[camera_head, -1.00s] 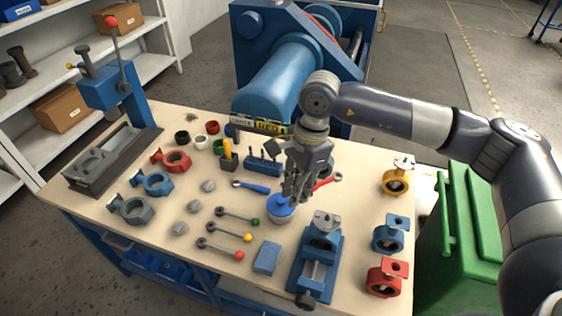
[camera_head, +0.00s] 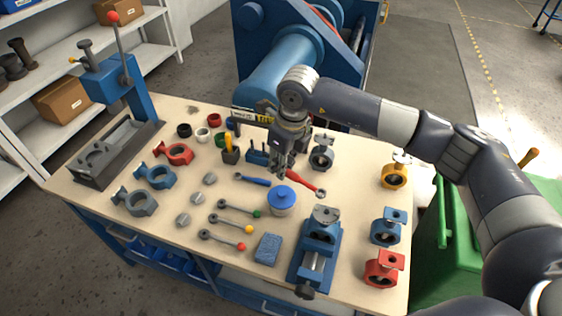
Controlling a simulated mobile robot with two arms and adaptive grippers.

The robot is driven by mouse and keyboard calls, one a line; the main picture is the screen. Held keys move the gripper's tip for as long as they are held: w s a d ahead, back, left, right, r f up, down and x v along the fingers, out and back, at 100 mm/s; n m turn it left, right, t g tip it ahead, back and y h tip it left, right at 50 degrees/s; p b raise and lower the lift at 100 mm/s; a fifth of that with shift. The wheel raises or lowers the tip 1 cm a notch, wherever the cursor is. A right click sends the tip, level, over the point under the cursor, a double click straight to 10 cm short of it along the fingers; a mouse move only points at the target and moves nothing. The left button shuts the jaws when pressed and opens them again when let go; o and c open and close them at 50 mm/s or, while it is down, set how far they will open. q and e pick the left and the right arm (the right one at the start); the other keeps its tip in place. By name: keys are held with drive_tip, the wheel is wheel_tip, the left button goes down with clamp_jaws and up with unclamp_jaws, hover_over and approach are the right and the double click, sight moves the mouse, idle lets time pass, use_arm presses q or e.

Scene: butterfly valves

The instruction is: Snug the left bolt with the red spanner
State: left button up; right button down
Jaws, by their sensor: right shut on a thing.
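My right gripper (camera_head: 281,170) is shut on the red spanner (camera_head: 306,183) near its left end, above the middle of the bench. The spanner slants down to the right, and its ring end is free of the fingers. Its other end is hidden by the gripper. A grey valve (camera_head: 322,157) stands just right of the gripper. A blue vise (camera_head: 318,247) with a grey part (camera_head: 326,214) on top is at the bench's front. I cannot make out the left bolt. My left gripper is out of view.
A blue-lidded pot (camera_head: 281,201) and a blue spanner (camera_head: 253,180) lie close to the gripper. Colour-tipped levers (camera_head: 221,245) and a blue block (camera_head: 268,248) are nearer the front. Yellow (camera_head: 394,177), blue (camera_head: 387,230) and red (camera_head: 383,270) valves line the right edge. A press (camera_head: 115,105) stands left.

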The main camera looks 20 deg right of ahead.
drive_tip(key=shift+f+b, duration=0.4)
drive_tip(key=shift+f, duration=1.4)
drive_tip(key=shift+f+b, duration=0.7)
drive_tip(key=shift+b, duration=1)
drive_tip(key=shift+f+b, duration=0.6)
drive_tip(key=shift+b, duration=0.25)
idle(0.6)
drive_tip(key=shift+a+f, duration=0.1)
drive_tip(key=shift+f, duration=0.05)
idle(0.6)
drive_tip(key=shift+w+d+m+b, duration=0.35)
drive_tip(key=shift+d+m, duration=0.15)
drive_tip(key=shift+m, duration=0.2)
drive_tip(key=shift+d, duration=0.15)
